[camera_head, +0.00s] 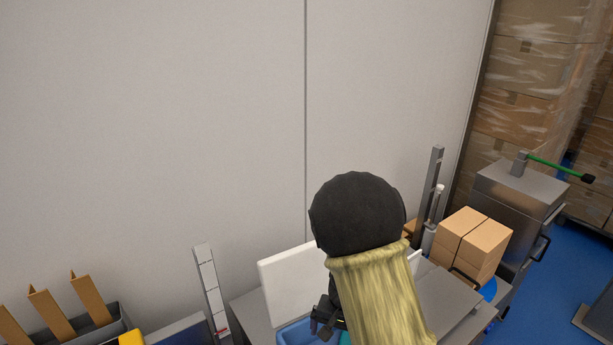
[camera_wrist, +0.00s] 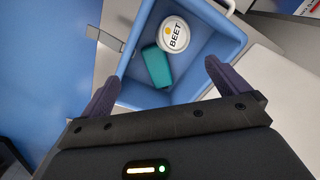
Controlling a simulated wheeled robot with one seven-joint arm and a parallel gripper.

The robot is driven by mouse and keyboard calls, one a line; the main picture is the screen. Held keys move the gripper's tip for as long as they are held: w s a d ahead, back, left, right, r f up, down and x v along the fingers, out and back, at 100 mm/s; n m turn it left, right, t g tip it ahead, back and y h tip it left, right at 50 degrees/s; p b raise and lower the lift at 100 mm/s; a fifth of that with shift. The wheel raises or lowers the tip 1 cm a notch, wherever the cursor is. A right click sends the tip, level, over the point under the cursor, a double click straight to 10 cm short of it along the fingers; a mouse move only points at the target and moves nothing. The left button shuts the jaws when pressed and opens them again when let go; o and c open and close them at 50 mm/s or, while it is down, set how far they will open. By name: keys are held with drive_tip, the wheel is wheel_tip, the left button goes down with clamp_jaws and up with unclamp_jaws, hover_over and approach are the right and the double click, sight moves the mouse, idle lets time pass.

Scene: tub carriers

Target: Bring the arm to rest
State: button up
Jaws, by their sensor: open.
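My arm reaches down over a grey work surface in the head view, its dark rounded joint and yellowish sleeve hiding much of the bench. My gripper (camera_head: 326,320) shows only partly there, beside the sleeve at the bottom. In the wrist view my gripper (camera_wrist: 162,70) has its two dark fingers wide apart with nothing between them. It hangs above a blue tub (camera_wrist: 190,90). In the tub lie a round white-lidded container marked BEET (camera_wrist: 174,36) and a teal block (camera_wrist: 157,66). The blue tub also shows in the head view (camera_head: 292,334), mostly hidden by my arm.
A white panel (camera_head: 288,283) stands behind the tub. Brown boxes (camera_head: 470,245) and a grey post (camera_head: 428,195) stand to the right. A grey cabinet with a green-handled lever (camera_head: 519,190) is farther right. A bin of brown pieces (camera_head: 60,317) sits at left. A plain wall is behind.

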drive_tip(key=s+d+r+n+t, duration=0.2)
drive_tip(key=s+d+r+n, duration=0.1)
drive_tip(key=s+d+r, duration=0.4)
drive_tip(key=s+r, duration=0.3)
drive_tip(key=r, duration=0.2)
drive_tip(key=shift+s+d+n+t, duration=0.2)
drive_tip(key=shift+n+t, duration=0.1)
drive_tip(key=shift+n, duration=0.1)
idle(0.7)
